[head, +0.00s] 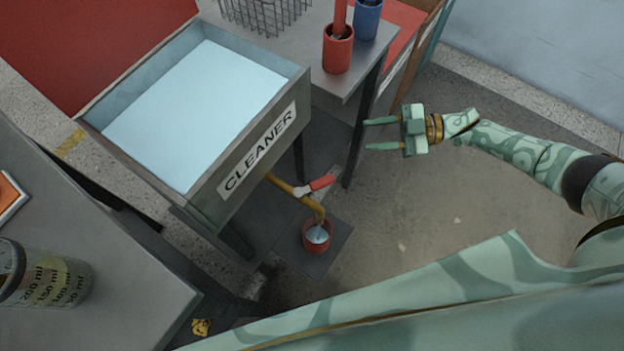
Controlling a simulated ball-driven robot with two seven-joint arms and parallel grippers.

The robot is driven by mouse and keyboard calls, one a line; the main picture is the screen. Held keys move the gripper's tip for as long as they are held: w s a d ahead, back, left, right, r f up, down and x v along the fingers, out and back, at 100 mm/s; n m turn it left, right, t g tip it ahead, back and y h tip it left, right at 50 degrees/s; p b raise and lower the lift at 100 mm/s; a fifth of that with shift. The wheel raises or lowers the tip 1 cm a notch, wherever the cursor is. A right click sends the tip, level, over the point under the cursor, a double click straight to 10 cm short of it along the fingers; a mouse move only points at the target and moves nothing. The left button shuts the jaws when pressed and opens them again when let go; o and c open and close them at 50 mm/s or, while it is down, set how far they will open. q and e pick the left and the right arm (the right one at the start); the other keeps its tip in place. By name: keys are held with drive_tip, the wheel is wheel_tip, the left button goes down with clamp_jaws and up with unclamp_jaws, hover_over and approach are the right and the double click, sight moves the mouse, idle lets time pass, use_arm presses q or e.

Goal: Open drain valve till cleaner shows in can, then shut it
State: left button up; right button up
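The grey tank labelled CLEANER (226,186) holds pale blue liquid (195,110). A yellow drain pipe (281,185) comes out below its labelled side and bends down over a small red can (306,242). The valve's red lever (322,183) sticks out to the right, at an angle to the pipe. Pale blue liquid shows inside the can under the spout; whether a stream is running is too small to tell. My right gripper (367,134) is open and empty, up and to the right of the lever and apart from it. My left gripper is not in view.
A grey table (300,45) with a wire basket (264,12), a red cup (338,54) and a blue cup (367,18) stands behind the valve. A graduated container (45,277) stands on the left table (110,300). Floor right of the can is clear.

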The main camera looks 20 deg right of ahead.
sight(334, 177)
drive_tip(key=s+r+n+g+y, duration=0.1)
drive_tip(key=s+r+g+y, duration=0.25)
drive_tip(key=s+g, duration=0.35)
drive_tip(key=shift+h, duration=0.45)
drive_tip(key=a, duration=0.5)
drive_tip(key=s+a, duration=0.1)
drive_tip(key=a, duration=0.4)
drive_tip(key=s+a+p, duration=0.1)
drive_tip(key=a, duration=0.5)
drive_tip(key=shift+r, duration=0.35)
drive_tip(key=shift+a, duration=0.6)
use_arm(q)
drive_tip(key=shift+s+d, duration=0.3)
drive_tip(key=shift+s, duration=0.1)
use_arm(e)
clamp_jaws()
